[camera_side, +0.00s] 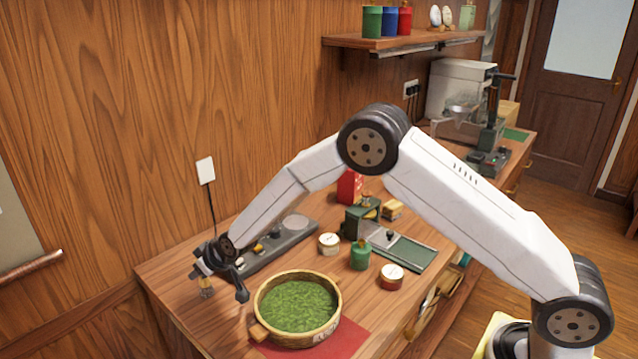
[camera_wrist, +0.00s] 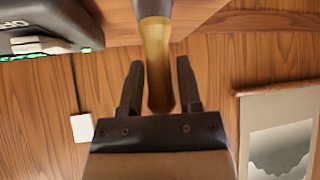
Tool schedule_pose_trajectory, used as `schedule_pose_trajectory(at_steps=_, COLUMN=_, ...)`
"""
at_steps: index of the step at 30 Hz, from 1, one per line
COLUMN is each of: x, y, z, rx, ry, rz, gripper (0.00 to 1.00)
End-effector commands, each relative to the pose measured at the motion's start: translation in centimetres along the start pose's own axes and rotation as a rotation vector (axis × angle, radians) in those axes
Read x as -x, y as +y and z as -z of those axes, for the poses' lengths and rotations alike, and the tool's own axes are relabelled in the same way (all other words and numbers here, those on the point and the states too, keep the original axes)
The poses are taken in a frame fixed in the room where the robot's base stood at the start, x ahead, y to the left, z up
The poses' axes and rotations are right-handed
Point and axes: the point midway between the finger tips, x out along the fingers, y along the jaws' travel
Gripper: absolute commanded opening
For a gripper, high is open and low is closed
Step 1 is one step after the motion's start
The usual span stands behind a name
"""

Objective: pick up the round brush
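The round brush has a golden-brown handle that shows in the wrist view (camera_wrist: 158,65), with a grey part at the top edge of that picture. In the side view the brush (camera_side: 206,289) is small and stands roughly upright near the left end of the wooden table, just under my gripper (camera_side: 203,272). In the wrist view the handle end lies between the two dark fingers of my gripper (camera_wrist: 158,88). Narrow gaps show beside the handle, so the fingers look open around it. The brush's lower end is cut off in the wrist view.
A wooden tub of green tea leaves (camera_side: 299,305) stands on a red mat (camera_side: 345,340) right of my gripper. A grey device (camera_side: 280,243) lies behind. A green tin (camera_side: 361,256) and round jars (camera_side: 392,277) stand further right. A cord hangs from the wall outlet (camera_side: 206,170).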

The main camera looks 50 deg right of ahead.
Motion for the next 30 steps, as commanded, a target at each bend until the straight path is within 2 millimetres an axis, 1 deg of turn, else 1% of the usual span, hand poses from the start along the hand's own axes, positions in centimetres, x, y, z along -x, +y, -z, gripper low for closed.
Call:
schedule_pose_trajectory(at_steps=1, x=0.0, y=0.0, z=0.0, rx=0.0, ry=0.0, rz=0.0, gripper=0.26)
schedule_pose_trajectory(at_steps=2, x=0.0, y=0.0, z=0.0, rx=0.0, ry=0.0, rz=0.0, gripper=0.17)
schedule_pose_trajectory(at_steps=3, x=0.0, y=0.0, z=0.0, rx=0.0, ry=0.0, rz=0.0, gripper=0.04)
schedule_pose_trajectory(at_steps=4, x=0.0, y=0.0, z=0.0, rx=0.0, ry=0.0, rz=0.0, gripper=0.0)
schedule_pose_trajectory(at_steps=20, x=0.2, y=0.0, z=0.3, rx=-0.001, ry=0.001, rz=-0.001, gripper=0.0)
schedule_pose_trajectory(at_steps=30, x=1.4, y=0.1, z=1.5, rx=0.0, ry=0.001, rz=-0.003, gripper=0.0)
